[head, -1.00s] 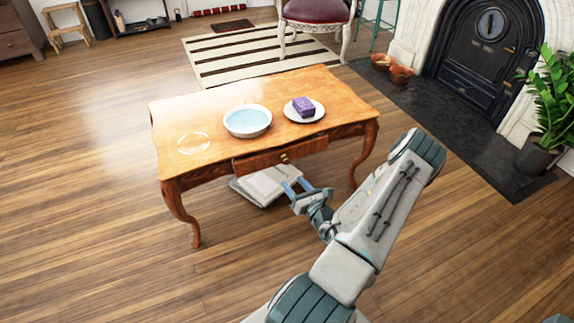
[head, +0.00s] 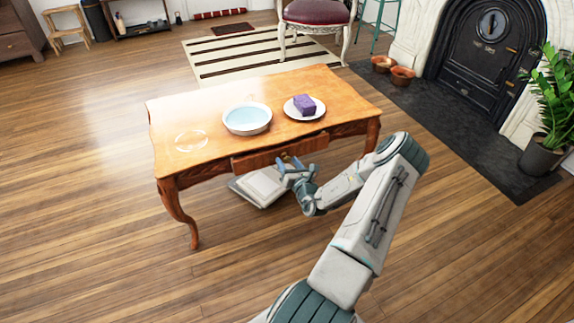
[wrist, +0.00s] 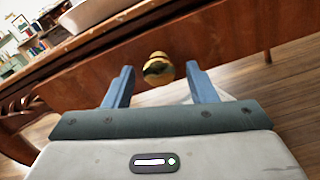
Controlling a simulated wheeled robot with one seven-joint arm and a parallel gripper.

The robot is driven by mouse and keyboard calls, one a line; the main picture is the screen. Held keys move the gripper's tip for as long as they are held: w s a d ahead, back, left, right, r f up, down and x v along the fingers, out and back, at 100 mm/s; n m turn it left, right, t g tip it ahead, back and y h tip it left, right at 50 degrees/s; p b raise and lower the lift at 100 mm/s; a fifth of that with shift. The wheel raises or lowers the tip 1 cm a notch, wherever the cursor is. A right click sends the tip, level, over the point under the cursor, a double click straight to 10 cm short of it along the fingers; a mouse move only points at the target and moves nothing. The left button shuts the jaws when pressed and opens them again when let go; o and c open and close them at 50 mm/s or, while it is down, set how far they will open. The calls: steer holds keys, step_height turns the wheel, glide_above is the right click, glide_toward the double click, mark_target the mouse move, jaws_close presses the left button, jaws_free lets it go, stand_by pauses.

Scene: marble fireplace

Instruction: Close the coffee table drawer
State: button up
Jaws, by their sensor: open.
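The wooden coffee table (head: 205,98) stands in the middle of the head view. Its drawer (head: 252,161) is in the near long side, and its front appears to stand slightly out from the table's apron. My gripper (head: 290,163) is at the drawer front, open. In the wrist view, the round brass knob (wrist: 158,68) shows between and just beyond the two blue fingers of my gripper (wrist: 160,86). The wooden drawer front (wrist: 215,55) spans the view behind the knob. I cannot tell whether the fingers touch the drawer or knob.
On the tabletop are a water-filled bowl (head: 247,119), a plate (head: 290,111) with a purple block (head: 304,104), and a clear glass dish (head: 191,140). A pale, book-like stack (head: 262,187) lies under the table. The floor in front is clear.

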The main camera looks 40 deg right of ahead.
steer(key=shift+w+d, duration=0.1)
steer(key=shift+w, duration=0.35)
steer(key=shift+c, duration=0.3)
jaws_close()
steer(key=shift+p+x, duration=0.55)
steer(key=shift+x, duration=0.6)
steer(key=shift+r, duration=0.15)
steer(key=shift+o, duration=0.3)
jaws_free()
steer(key=shift+w, duration=0.1)
steer(key=shift+a, duration=0.25)
